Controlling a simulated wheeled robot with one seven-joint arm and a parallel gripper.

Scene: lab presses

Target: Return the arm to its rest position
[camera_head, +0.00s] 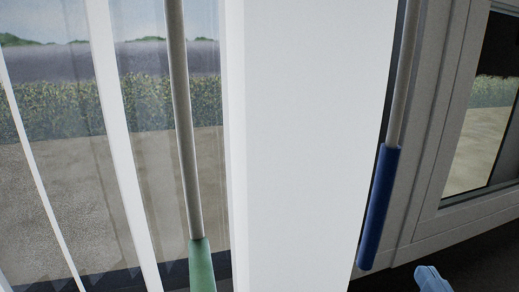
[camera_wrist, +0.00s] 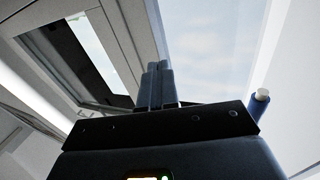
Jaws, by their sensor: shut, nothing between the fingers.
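My gripper (camera_wrist: 157,84) shows in the wrist view as two dark blue-grey fingers standing side by side, pressed together with nothing between them. The fingers point up toward a window. In the head view, a small light blue shape (camera_head: 432,280) shows at the bottom edge right of centre; I cannot tell whether it is part of my arm. The rest of the arm is not visible there.
In the head view, a rod with a blue handle (camera_head: 379,210) hangs right of a broad white panel (camera_head: 305,150). A rod with a green handle (camera_head: 201,265) hangs left of it. A framed window (camera_head: 485,130) is at right. A blue cylinder (camera_wrist: 259,104) is right of the gripper.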

